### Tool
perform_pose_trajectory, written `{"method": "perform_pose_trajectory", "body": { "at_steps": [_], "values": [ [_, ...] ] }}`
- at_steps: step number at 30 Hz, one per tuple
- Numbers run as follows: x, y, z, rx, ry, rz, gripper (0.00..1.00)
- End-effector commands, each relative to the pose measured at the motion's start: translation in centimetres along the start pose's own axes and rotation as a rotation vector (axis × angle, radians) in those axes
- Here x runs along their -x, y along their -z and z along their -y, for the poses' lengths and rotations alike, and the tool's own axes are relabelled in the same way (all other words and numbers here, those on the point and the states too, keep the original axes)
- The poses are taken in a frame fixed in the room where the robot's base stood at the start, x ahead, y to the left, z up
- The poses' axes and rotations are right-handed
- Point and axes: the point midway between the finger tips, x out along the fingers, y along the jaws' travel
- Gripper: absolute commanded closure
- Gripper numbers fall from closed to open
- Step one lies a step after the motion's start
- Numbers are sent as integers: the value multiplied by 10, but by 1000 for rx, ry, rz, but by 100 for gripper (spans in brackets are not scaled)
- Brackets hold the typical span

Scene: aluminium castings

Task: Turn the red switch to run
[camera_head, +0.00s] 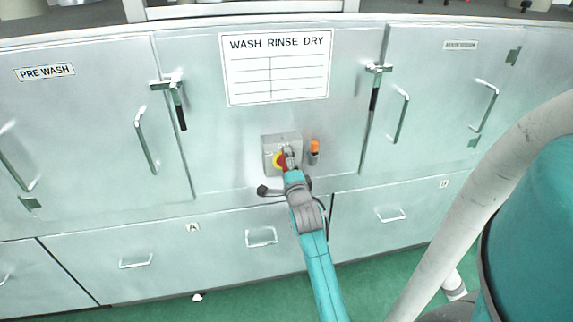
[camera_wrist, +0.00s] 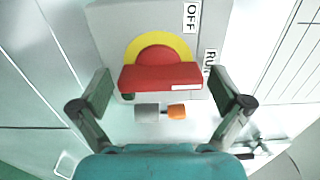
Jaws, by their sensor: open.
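The red switch (camera_wrist: 160,77) has a bar handle on a round yellow plate (camera_wrist: 158,43), mounted on a grey box (camera_wrist: 110,22). Its bar lies level across the wrist view, with a white mark at its right end. The OFF label (camera_wrist: 191,16) is above and right of it; the RUN label (camera_wrist: 210,62) is right, just above the bar's right end. My gripper (camera_wrist: 163,84) is open, one finger beyond each end of the bar, with gaps visible. In the head view my gripper (camera_head: 290,156) partly covers the red switch (camera_head: 281,161).
An orange-tipped fitting (camera_head: 314,148) sits right of the box; the wrist view shows an orange-tipped part (camera_wrist: 176,111) below the bar. Latches (camera_head: 174,97) and door handles (camera_head: 146,140) stick out of the cabinet on both sides. Green floor (camera_head: 240,301) shows below.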

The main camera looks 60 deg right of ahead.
Motion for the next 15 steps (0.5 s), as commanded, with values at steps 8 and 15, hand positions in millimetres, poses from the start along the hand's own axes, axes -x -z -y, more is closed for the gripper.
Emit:
{"method": "perform_pose_trajectory", "body": {
  "at_steps": [8, 15],
  "values": [
    [33, 0, -1, 1, -2, 0, 0],
    [78, 0, -2, 0, -3, 1, 0]
  ]
}}
